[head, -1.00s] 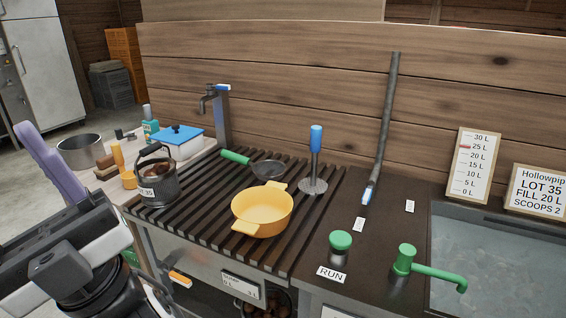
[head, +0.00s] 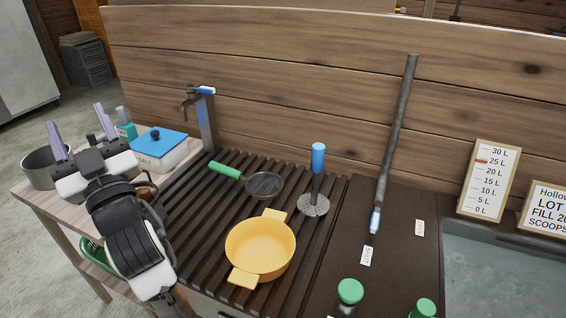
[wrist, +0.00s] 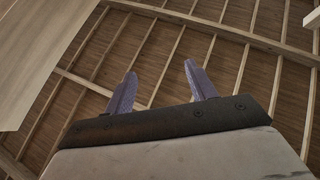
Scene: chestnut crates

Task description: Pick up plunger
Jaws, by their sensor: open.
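The plunger (head: 317,183) stands upright on the dark slatted rack, with a blue handle on top, a grey rod and a round perforated disc at the bottom. My gripper (head: 75,115) is at the left of the head view, well apart from the plunger. Its two purple fingers point upward and are spread with nothing between them. In the wrist view my gripper (wrist: 160,68) is also open and empty, facing wooden beams and boards. The plunger does not show in that view.
A yellow pot (head: 260,248) stands in front of the plunger, and a green-handled strainer (head: 263,185) lies to its left. A tap (head: 205,115) rises behind the rack. A grey pole (head: 397,130) leans on the wall at right. A water basin (head: 505,265) is at far right.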

